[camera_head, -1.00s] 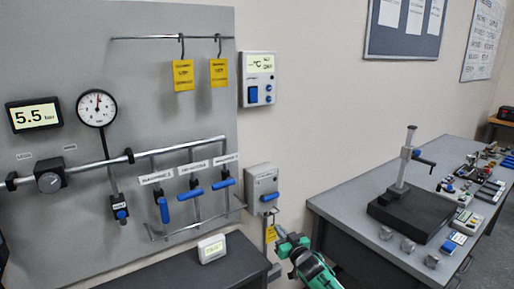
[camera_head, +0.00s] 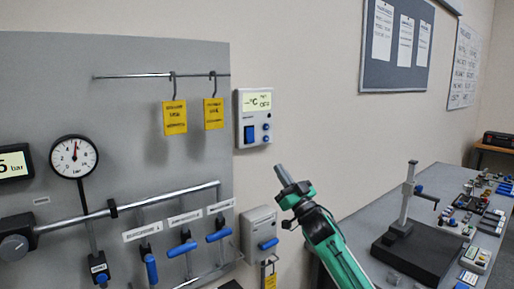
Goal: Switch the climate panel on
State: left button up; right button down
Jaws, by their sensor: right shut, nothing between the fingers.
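The climate panel (camera_head: 254,117) is a white box on the wall, right of the grey board. Its screen (camera_head: 257,102) reads "--°C" and "OFF". My right gripper (camera_head: 282,175) is shut and empty, pointing up and left. In the picture it is below and to the right of the panel, apart from it. My left gripper is not in view.
Yellow tags (camera_head: 174,117) hang from a rail on the grey board (camera_head: 120,75). A grey wall box with a blue handle (camera_head: 259,235) is below the panel. At right is a bench (camera_head: 352,222) with a black-based stand (camera_head: 420,250). The wall around the panel is clear.

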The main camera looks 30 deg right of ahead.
aim_at(251, 140)
jog(key=shift+w+f+p+x, duration=0.35)
jog(key=shift+p+x, duration=0.8)
jog(key=shift+x, duration=1)
jog(key=shift+w+f+p+x, duration=0.35)
jog(key=shift+p+x, duration=0.75)
jog(key=shift+x, duration=1.05)
jog(key=shift+w+f+p+x, duration=0.25)
jog(key=shift+f+p+x, duration=0.25)
jog(key=shift+p+x, duration=1.15)
jog(key=shift+w+a+r+b, duration=0.1)
jog(key=shift+w+r+b, duration=0.25)
jog(key=shift+b, duration=0.15)
jog(key=shift+f, duration=0.1)
jog(key=shift+w+f+b, duration=0.15)
jog(key=shift+w+b, duration=0.05)
jog(key=shift+b, duration=0.15)
jog(key=shift+w, duration=0.15)
